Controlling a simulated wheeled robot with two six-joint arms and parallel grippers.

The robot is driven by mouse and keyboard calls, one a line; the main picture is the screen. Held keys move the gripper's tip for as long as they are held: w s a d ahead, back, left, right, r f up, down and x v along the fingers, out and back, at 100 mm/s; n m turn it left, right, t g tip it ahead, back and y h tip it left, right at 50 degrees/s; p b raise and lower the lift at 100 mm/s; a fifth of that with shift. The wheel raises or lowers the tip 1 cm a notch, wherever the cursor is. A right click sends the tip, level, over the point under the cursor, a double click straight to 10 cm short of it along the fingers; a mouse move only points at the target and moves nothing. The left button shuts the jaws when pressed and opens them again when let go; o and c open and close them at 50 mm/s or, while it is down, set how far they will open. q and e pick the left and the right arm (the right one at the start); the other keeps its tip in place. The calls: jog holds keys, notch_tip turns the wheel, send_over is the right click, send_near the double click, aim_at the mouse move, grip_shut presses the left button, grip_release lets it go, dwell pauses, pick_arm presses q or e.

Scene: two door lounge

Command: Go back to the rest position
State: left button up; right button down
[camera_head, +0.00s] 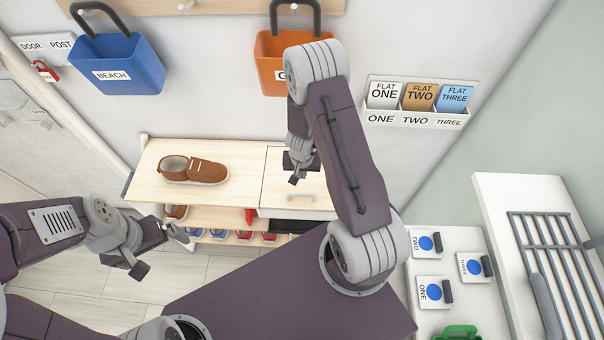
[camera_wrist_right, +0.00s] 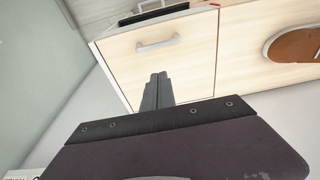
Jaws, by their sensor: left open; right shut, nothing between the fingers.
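My left gripper (camera_head: 156,252) is open and empty, low at the left over the floor, in front of the shoe rack. My right gripper (camera_head: 296,172) is shut with nothing in it. It hangs above the right part of the wooden bench (camera_head: 240,160), to the right of the brown shoe (camera_head: 194,170). In the right wrist view its closed fingers (camera_wrist_right: 158,90) show against the pale wood panel with a grey handle (camera_wrist_right: 158,44). The fingers look apart from the handle, though the exact distance cannot be told.
A blue bag (camera_head: 118,62) and an orange bag (camera_head: 268,62) hang on the wall. A card rack (camera_head: 415,118) is at the right. A side table (camera_head: 425,308) holds tagged items near a metal rack (camera_head: 555,250). Shoes sit on shelves (camera_head: 215,217) below the bench. Floor (camera_head: 80,285) is clear at left.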

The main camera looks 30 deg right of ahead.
jog(key=w+a+r+n+t+y+b, duration=0.1)
jog(key=w+a+r+n+t+b, duration=0.35)
jog(key=b, duration=0.65)
pick_arm(q)
notch_tip(320, 180, down, 13)
jog(key=b, duration=0.2)
jog(key=shift+w, duration=0.35)
pick_arm(e)
jog(key=s+a+n+g, duration=0.1)
jog(key=s+a+g, duration=0.2)
jog(key=s, duration=1.2)
jog(key=shift+s+r+n+g, duration=0.15)
jog(key=shift+n+g, duration=0.2)
jog(key=shift+g, duration=0.8)
